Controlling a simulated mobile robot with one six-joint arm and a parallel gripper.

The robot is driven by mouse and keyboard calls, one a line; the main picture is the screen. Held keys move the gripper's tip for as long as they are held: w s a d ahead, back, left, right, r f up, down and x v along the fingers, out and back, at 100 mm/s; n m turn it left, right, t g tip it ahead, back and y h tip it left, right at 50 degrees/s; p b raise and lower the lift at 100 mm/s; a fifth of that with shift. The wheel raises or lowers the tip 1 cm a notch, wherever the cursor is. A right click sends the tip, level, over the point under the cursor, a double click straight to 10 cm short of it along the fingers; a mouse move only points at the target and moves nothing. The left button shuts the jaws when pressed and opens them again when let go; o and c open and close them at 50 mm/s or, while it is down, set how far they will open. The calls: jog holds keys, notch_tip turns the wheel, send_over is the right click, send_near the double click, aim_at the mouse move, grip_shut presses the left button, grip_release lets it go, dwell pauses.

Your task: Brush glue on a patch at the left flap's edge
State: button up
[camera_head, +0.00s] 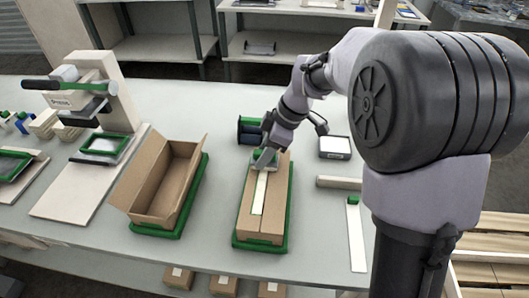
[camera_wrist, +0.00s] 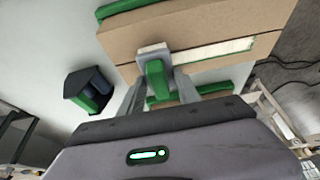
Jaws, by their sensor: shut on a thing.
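A brown carton (camera_head: 281,205) with closed flaps lies in a green tray (camera_head: 262,245) near the middle of the table. A pale strip (camera_head: 260,192) runs along its top, and the strip also shows in the wrist view (camera_wrist: 215,50). My gripper (camera_head: 264,157) is at the carton's far end. In the wrist view, my gripper (camera_wrist: 156,85) is shut on a green-handled tool (camera_wrist: 155,75), likely the glue brush. Its pale head (camera_wrist: 152,48) is over the carton top (camera_wrist: 225,25) at the strip's end. I cannot tell whether it touches. The flap edge beneath is hidden.
An open carton (camera_head: 150,187) in another green tray (camera_head: 190,195) stands to the left. A press (camera_head: 85,95) stands farther left. A dark holder with green and blue parts (camera_head: 250,130) is behind the carton. A pale green-ended strip (camera_head: 356,238) and small box (camera_head: 335,147) lie right.

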jog(key=shift+w, duration=0.15)
jog(key=shift+w+d+f, duration=0.1)
jog(key=shift+w+f, duration=0.05)
jog(key=shift+w, duration=0.15)
dwell(0.3)
notch_tip(320, 180, up, 6)
jog(key=p, duration=0.5)
jog(key=shift+w, duration=0.1)
